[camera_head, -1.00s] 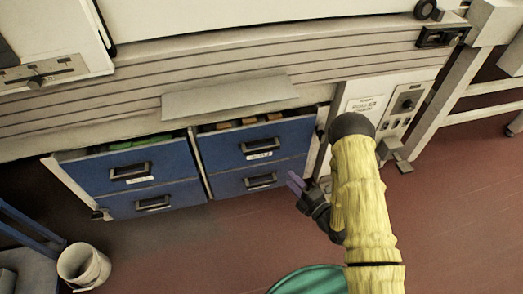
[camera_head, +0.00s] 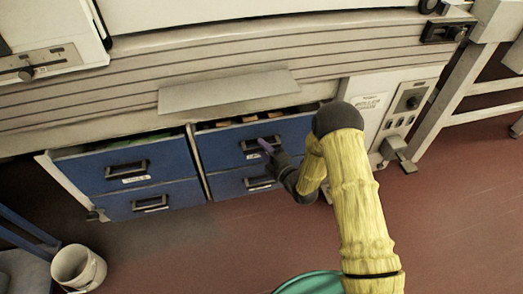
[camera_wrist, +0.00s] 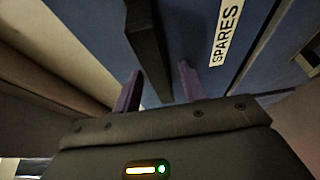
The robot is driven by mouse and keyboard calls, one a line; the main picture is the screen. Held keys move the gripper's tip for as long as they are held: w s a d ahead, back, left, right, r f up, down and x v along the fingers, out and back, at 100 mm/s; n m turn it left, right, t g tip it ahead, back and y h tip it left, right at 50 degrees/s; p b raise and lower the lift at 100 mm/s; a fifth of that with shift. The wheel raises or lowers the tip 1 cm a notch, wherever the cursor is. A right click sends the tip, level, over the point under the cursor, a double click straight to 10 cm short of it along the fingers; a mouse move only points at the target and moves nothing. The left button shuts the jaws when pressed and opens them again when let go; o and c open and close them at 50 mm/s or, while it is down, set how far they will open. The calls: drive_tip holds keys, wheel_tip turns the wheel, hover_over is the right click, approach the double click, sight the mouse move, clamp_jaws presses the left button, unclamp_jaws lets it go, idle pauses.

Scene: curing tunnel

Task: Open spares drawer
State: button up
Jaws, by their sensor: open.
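The spares drawer (camera_head: 222,150) is the blue upper right drawer of the cabinet in the head view. Its white label reads SPARES in the wrist view (camera_wrist: 226,32); in the head view my gripper partly covers that area. Its dark handle (camera_wrist: 147,45) runs down from the top of the wrist view. My gripper (camera_head: 266,147) is at the drawer front, at this handle. In the wrist view its two purple fingers (camera_wrist: 159,88) are open, with the handle's near end between them. I cannot tell whether either finger touches it. Contents show over the drawer's top edge.
The blue upper left drawer (camera_head: 100,172) stands beside it, with two lower drawers beneath. A grey sloping plate (camera_head: 225,92) juts out above the drawers. A control panel (camera_head: 408,100) is to the right. A white bucket (camera_head: 78,268) stands at lower left.

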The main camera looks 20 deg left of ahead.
drive_tip(key=shift+w+a, duration=0.35)
drive_tip(key=shift+a, duration=0.05)
drive_tip(key=shift+s, duration=0.1)
drive_tip(key=shift+c, duration=0.2)
clamp_jaws()
